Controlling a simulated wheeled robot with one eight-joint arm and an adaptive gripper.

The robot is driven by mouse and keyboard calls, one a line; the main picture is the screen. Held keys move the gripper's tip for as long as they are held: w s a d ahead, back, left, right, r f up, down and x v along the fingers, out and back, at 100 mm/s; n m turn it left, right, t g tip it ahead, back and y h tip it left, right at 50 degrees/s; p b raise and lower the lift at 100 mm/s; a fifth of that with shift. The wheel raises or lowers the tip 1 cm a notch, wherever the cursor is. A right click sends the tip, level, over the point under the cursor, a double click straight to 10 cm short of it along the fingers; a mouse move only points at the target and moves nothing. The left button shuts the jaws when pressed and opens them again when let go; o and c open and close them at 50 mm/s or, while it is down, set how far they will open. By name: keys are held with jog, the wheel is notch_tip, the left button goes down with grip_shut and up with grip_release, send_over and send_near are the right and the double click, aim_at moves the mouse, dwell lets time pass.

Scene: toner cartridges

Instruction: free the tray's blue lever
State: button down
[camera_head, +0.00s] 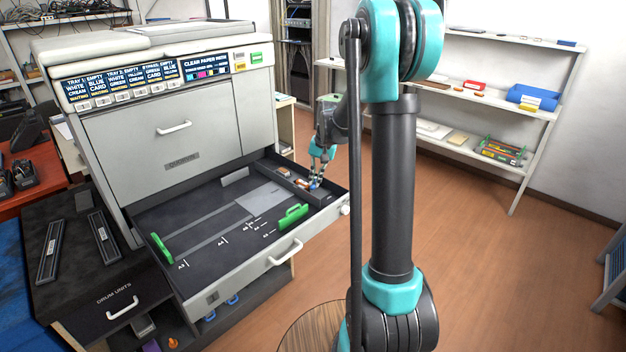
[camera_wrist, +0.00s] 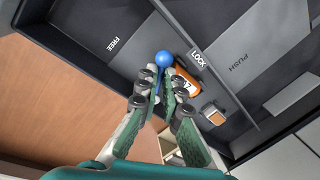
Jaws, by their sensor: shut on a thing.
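The open paper tray (camera_head: 215,268) sticks out from the copier. Its blue lever shows as a blue ball knob (camera_wrist: 162,58) between the printed words FREE (camera_wrist: 113,45) and LOCK (camera_wrist: 198,58), closer to LOCK. My gripper (camera_wrist: 157,75) is shut on the lever, with its fingertips at the knob; the stem is mostly hidden between the fingers. In the head view my gripper (camera_head: 316,182) reaches down into the narrow compartment at the tray's right end, and only a speck of blue shows there.
An orange-labelled item (camera_wrist: 187,80) lies right beside the fingers, and a smaller orange and grey part (camera_wrist: 213,113) is farther along. A thin divider wall runs beside them. Green paper guides (camera_head: 293,216) stand in the tray's main area, which is otherwise empty.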

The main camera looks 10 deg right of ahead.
jog(key=n, duration=0.2)
jog(key=d+n+g, duration=0.1)
jog(key=n, duration=0.1)
jog(key=shift+s+n, duration=0.2)
jog(key=shift+n, duration=0.1)
jog(key=shift+w+d+n+g, duration=0.15)
jog(key=shift+d+n, duration=0.15)
jog(key=shift+n, duration=0.55)
jog(key=shift+w+d+n+g, duration=0.15)
jog(key=shift+d+n, duration=0.1)
jog(key=shift+n, duration=0.6)
jog(key=shift+s, duration=0.1)
jog(key=shift+d, duration=0.1)
jog(key=c, duration=1.6)
grip_release()
jog(key=shift+w+d+r, duration=0.1)
jog(key=shift+d+r, duration=0.15)
jog(key=shift+r, duration=1.05)
jog(key=shift+w+d+r, duration=0.15)
jog(key=shift+d+r, duration=0.15)
jog(key=shift+r, duration=1.05)
jog(key=shift+w+d+r, duration=0.1)
jog(key=shift+d+r, duration=0.15)
jog(key=shift+r, duration=1.05)
jog(key=shift+c, duration=0.5)
